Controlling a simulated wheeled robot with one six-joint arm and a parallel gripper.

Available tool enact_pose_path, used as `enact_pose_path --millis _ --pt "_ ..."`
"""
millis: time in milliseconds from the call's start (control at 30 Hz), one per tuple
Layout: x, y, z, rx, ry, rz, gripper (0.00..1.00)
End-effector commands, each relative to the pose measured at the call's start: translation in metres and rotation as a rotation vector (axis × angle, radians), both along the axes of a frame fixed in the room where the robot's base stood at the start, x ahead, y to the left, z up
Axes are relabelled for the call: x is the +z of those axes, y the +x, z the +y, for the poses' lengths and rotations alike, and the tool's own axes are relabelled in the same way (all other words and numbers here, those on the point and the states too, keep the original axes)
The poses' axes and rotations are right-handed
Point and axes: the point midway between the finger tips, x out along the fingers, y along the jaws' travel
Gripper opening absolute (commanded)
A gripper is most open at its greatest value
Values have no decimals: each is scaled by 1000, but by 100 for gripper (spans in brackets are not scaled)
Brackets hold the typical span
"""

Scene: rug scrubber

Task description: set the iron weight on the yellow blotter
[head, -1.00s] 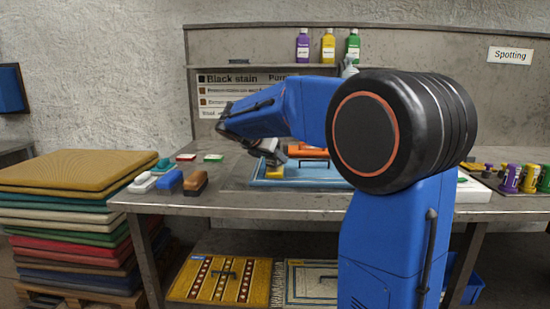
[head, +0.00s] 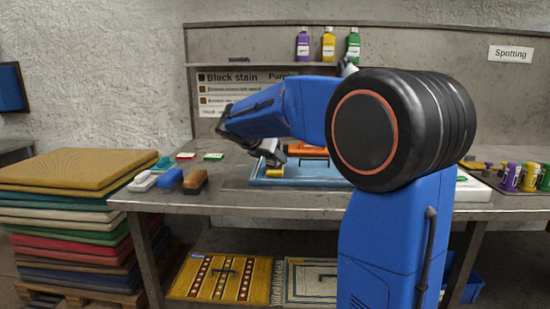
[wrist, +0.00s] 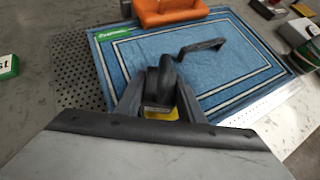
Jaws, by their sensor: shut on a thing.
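My gripper (wrist: 160,105) is shut on a dark, rounded piece, the iron weight (wrist: 162,80), with a finger on each side. The yellow blotter (wrist: 160,113) shows as a small patch just below the weight in the wrist view. Most of it is hidden by the weight and fingers. It also shows as a small yellow patch (head: 275,172) below my gripper (head: 268,158) in the head view. The blotter is at the near edge of a blue rug (wrist: 235,75). I cannot tell whether the weight touches the blotter.

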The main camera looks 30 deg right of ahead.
Motion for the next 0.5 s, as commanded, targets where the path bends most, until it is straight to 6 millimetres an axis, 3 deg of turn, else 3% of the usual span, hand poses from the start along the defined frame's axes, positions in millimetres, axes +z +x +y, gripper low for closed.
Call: enact_pose_path --millis 500 --pt "-4 0 0 0 -1 -2 0"
